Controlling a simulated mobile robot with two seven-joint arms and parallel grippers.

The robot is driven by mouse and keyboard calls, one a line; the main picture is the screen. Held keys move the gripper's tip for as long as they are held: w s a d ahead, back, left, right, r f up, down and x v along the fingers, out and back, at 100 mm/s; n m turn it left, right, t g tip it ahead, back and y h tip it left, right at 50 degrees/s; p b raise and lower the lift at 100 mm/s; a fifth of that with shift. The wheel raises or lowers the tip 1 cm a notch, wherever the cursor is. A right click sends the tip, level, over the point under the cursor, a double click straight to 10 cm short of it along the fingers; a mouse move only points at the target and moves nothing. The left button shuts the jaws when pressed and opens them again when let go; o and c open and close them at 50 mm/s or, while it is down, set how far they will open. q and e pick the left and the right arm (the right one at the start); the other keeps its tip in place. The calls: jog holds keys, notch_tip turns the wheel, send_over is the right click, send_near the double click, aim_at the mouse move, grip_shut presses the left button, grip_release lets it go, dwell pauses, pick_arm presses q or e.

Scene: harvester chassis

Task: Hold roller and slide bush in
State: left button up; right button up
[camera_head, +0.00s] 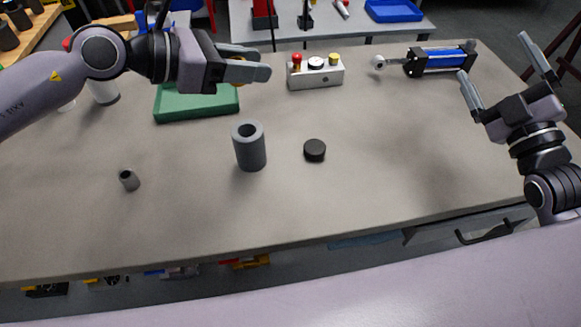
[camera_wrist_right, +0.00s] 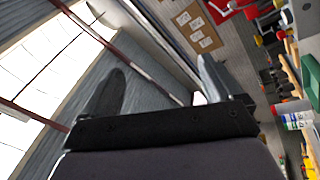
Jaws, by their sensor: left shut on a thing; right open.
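A grey hollow roller (camera_head: 249,150) stands upright on the table with its open bore facing up. My left gripper (camera_head: 258,64) is above and behind it, over the far side of the table. It is shut on a small brass-coloured thing (camera_head: 237,58), mostly hidden between the fingers; I cannot tell for sure that it is the bush. A small grey hollow cylinder (camera_head: 129,180) stands at the left front. My right gripper (camera_head: 498,62) is open and empty, raised at the right; its spread fingers also show in the right wrist view (camera_wrist_right: 158,88).
A black disc (camera_head: 315,151) lies right of the roller. A green tray (camera_head: 196,116), a button box (camera_head: 316,76) and a blue cylinder actuator (camera_head: 440,61) are along the back. The table's (camera_head: 400,165) right front is clear.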

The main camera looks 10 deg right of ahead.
jog(key=w+a+f+n+g+y, duration=0.1)
jog(key=w+a+f+n+y, duration=0.2)
jog(key=a+f+n, duration=0.35)
jog(key=n+g+y, duration=0.7)
jog(key=n+y, duration=0.1)
jog(key=n, duration=1.8)
send_near(243, 139)
jog(key=shift+m, duration=0.25)
jog(key=f, duration=0.1)
jog(key=w+f, duration=0.1)
jog(key=w+d+f, duration=0.1)
jog(key=shift+f, duration=0.35)
jog(key=x, duration=1.2)
jog(key=c, duration=1.5)
pick_arm(q)
jog(key=shift+f, duration=4.95)
pick_arm(e)
jog(key=shift+s, duration=0.1)
